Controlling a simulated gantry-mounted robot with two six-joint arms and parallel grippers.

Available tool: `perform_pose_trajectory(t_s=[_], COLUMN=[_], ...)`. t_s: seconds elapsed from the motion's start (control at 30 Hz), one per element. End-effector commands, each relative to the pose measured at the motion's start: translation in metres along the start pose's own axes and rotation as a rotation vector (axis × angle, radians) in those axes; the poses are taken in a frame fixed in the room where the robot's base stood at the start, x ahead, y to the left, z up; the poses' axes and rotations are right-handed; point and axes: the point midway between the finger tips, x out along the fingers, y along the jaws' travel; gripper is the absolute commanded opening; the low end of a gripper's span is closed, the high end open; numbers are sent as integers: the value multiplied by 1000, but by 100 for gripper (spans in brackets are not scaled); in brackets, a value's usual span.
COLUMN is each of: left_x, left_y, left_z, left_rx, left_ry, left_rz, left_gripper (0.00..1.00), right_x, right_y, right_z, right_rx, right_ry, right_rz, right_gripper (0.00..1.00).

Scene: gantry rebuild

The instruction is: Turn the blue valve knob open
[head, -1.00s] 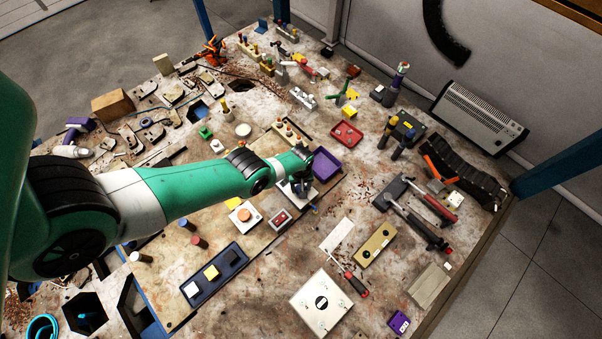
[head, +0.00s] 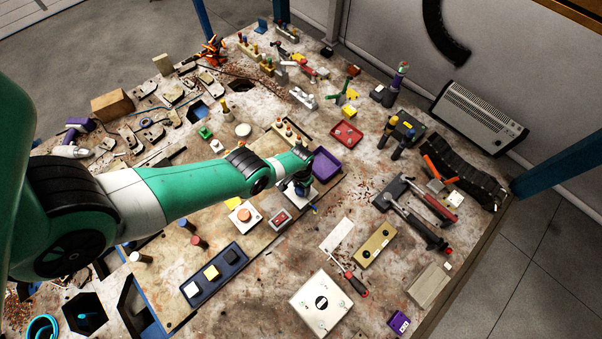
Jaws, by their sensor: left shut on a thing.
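My left gripper (head: 299,190) points down over a small pale base plate near the right end of the tan board (head: 262,238). It is shut on the blue valve knob, which is mostly hidden under the fingers. A small blue bit (head: 314,206) shows just right of and below the fingertips. How far the knob is turned cannot be made out. My right gripper is not in view.
A purple tray (head: 326,165) lies close to the right of the gripper. A red-and-grey switch box (head: 280,219) and an orange button on a white plate (head: 243,214) are close below.

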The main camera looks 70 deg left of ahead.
Motion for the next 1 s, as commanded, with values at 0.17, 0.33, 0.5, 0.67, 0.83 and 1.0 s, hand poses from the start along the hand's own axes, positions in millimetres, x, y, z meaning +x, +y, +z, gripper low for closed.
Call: perform_pose_trajectory(t_s=[0.17, 0.33, 0.5, 0.67, 0.83, 1.0], left_x=[0, 0, 0, 0, 0, 0], left_y=[0, 0, 0, 0, 0, 0], left_z=[0, 0, 0, 0, 0, 0], left_rx=[164, 311, 432, 512, 560, 580], left_ry=[0, 0, 0, 0, 0, 0], left_rz=[0, 0, 0, 0, 0, 0], left_gripper=[4, 4, 4, 4, 4, 4], right_x=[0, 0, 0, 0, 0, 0], right_y=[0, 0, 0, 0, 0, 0], right_z=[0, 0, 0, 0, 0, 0], right_rx=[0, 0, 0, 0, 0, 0], right_ry=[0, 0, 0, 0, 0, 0], right_rz=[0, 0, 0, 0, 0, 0], right_gripper=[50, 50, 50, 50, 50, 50])
